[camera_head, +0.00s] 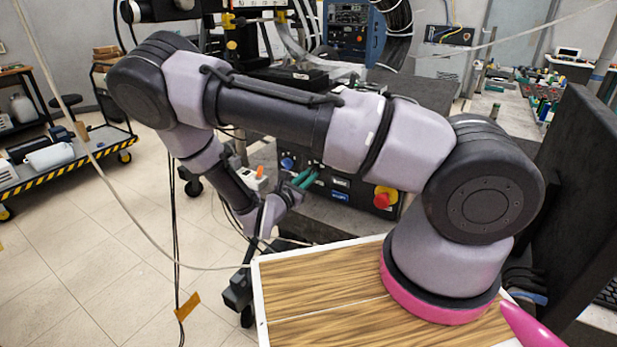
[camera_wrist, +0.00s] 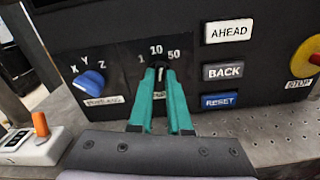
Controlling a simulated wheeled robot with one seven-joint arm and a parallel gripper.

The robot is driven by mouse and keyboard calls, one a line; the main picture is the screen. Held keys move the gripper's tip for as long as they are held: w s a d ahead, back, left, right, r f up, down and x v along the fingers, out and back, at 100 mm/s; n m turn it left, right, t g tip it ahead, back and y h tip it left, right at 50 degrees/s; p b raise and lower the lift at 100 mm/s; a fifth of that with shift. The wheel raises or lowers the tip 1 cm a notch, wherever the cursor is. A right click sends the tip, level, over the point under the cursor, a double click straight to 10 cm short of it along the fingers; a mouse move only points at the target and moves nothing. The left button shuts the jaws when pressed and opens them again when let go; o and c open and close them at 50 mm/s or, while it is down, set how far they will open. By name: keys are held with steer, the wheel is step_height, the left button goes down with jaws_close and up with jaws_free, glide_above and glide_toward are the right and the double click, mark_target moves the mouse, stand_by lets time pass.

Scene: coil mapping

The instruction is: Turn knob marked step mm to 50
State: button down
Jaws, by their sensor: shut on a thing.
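A black control panel (camera_wrist: 120,60) fills the upper part of the wrist view. Its black step knob (camera_wrist: 160,70) sits under the marks 1, 10 and 50. A pale line on the knob points up, about at 10. My gripper (camera_wrist: 160,76) has teal fingers shut on this knob, one on each side, hiding its lower part and label. In the head view the teal fingers of my gripper (camera_head: 305,178) reach the front of the panel (camera_head: 345,183). The knob is hidden there.
Left of the step knob is a blue X Y Z knob (camera_wrist: 89,84). To the right are the AHEAD (camera_wrist: 229,32), BACK (camera_wrist: 223,72) and RESET (camera_wrist: 219,101) buttons and a red stop knob (camera_wrist: 313,59). A white box with an orange switch (camera_wrist: 40,124) stands at lower left.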

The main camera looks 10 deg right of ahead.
steer(key=m, duration=0.6)
steer(key=shift+s+d, duration=0.1)
steer(key=shift+m, duration=0.3)
stand_by(0.3)
steer(key=c, duration=0.9)
jaws_free()
steer(key=shift+o, duration=0.2)
steer(key=v, duration=1)
steer(key=shift+s+a, duration=0.25)
steer(key=shift+a, duration=0.05)
steer(key=shift+r, duration=0.1)
